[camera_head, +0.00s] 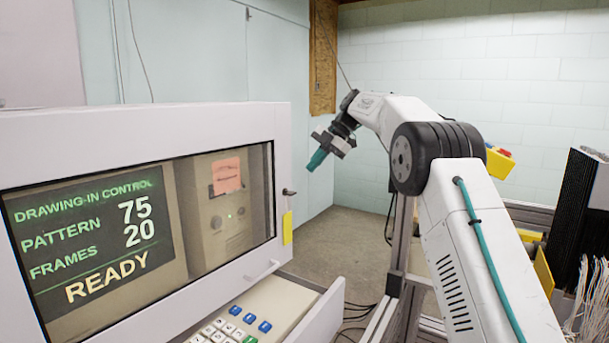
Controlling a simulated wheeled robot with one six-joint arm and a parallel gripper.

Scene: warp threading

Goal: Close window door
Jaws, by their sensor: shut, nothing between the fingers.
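The window door (190,122) is a white frame around a clear pane, filling the left of the view. A small white handle (263,270) sits low on its right side. A dark latch (288,192) and a yellow tag (287,228) are at its right edge. I cannot tell how far the door stands from its cabinet. My gripper (313,166), with teal fingertips, is shut and empty. In the picture it is to the right of the door's upper right edge, and I see no contact.
Behind the pane show a lit screen (95,240) reading READY and a beige box (216,205) with a pink note. A keypad drawer (325,318) sticks out below the door. At right are a metal frame (401,240) and a dark stack (575,215) with loose threads.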

